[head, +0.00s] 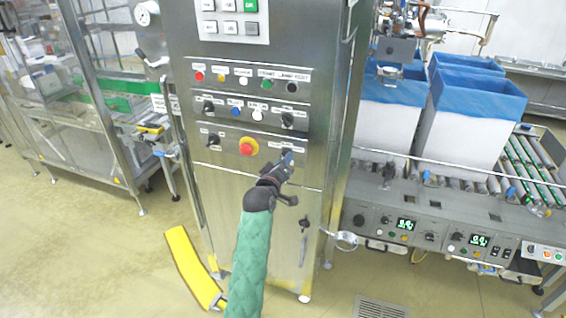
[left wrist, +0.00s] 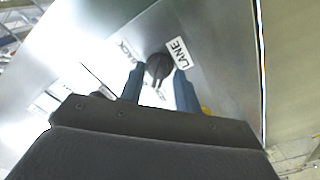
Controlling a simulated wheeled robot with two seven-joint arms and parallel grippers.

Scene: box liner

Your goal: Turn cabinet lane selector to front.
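The lane selector (left wrist: 158,67) is a dark round knob on the steel cabinet (head: 257,199). In the left wrist view it sits between labels reading LANE and BACK; which position it points to I cannot tell. My left gripper (head: 287,160) is at the right end of the cabinet's lower control row and hides the selector in the head view. In the left wrist view my left gripper (left wrist: 160,88) has its blue fingers apart, one on each side of the knob, with gaps visible. My right gripper is not in view.
A red emergency button (head: 247,147) on a yellow ring and another black selector (head: 213,140) are left of my gripper. Further buttons and knobs sit above. A door handle (head: 304,240) is below right. Blue-lined boxes (head: 462,110) stand on a conveyor at right.

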